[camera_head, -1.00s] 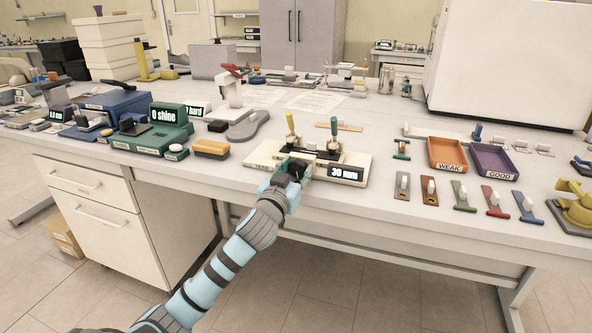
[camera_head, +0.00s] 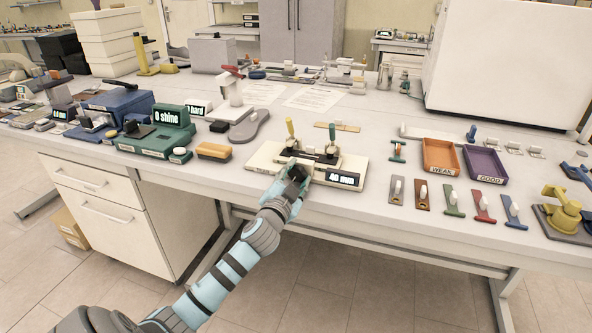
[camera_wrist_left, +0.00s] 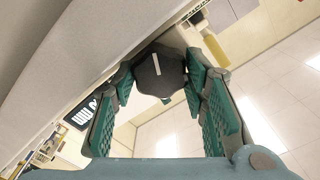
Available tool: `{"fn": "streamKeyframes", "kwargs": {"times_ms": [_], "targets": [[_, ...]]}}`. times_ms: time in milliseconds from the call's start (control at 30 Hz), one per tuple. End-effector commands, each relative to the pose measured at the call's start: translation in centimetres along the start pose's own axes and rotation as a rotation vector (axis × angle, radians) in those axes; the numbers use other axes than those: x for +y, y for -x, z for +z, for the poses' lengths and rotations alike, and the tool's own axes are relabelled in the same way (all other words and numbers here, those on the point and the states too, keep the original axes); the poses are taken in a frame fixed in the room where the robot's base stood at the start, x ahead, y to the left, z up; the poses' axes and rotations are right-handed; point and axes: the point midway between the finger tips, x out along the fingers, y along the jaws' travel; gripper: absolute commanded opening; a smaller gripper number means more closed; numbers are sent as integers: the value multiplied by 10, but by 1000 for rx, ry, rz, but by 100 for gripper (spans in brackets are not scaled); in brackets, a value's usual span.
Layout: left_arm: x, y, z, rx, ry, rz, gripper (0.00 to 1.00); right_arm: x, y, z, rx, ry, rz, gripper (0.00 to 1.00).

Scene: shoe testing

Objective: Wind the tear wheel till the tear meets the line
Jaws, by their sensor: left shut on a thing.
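The tear tester (camera_head: 265,158) is a cream base near the table's front edge, with dark clamps, a yellow-topped lever and a green-topped lever. Its display (camera_head: 343,179) seems to read 40 mm. My left gripper (camera_head: 291,182) is at its front, shut on the dark tear wheel (camera_head: 298,172). In the left wrist view, the wheel (camera_wrist_left: 150,84) is a dark lobed knob with a white mark, between the green finger pads of the gripper (camera_wrist_left: 160,75). The tear and the line are too small to make out. My right gripper is not in view.
An orange tray (camera_head: 441,157) marked WEAK and a purple tray (camera_head: 485,163) marked GOOD stand right. Several coloured samples (camera_head: 453,202) lie before them. A green shine tester (camera_head: 157,138) and an orange-brown brush (camera_head: 213,151) stand left.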

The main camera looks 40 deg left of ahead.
Motion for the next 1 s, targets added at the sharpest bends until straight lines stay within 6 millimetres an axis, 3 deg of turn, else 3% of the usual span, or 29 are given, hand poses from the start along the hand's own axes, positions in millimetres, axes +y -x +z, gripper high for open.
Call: {"fn": "streamKeyframes", "kwargs": {"times_ms": [700, 733, 800, 867, 1000], "targets": [[0, 0, 0, 1, -94, -1, 12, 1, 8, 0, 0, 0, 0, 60], [0, 0, 0, 1, -93, -1, 43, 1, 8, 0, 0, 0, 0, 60], [0, 0, 0, 1, -93, -1, 54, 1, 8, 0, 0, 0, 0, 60], [0, 0, 0, 1, -93, -1, 60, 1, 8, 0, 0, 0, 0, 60], [0, 0, 0, 1, -93, 0, 60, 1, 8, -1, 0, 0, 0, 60]]}}
